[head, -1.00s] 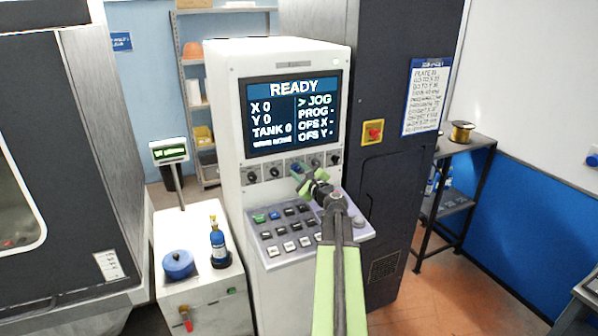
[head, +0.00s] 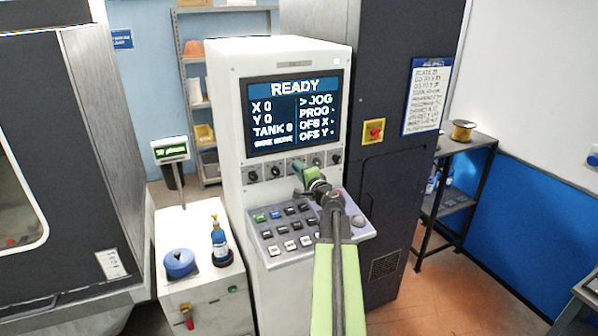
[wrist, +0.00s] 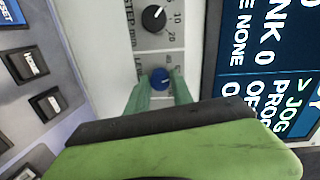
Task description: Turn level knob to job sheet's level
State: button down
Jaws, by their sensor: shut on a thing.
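In the head view my gripper (head: 299,170) reaches the knob row below the screen and hides the knob. The knob's pointer and most of its scale marks are too small to read. The job sheet (head: 427,96) hangs on the dark cabinet at the right; its lines are too blurred to read surely.
The screen (head: 293,115) reads READY. A black step knob (wrist: 154,18) sits close to the level knob. Keys (head: 285,228) fill the sloped panel below. A red switch (head: 374,132) is on the cabinet. A small green display (head: 170,149) stands at the left.

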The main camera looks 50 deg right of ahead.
jog(key=shift+w+n, duration=0.1)
jog(key=shift+n, duration=3.6)
jog(key=c, duration=1.1)
grip_release()
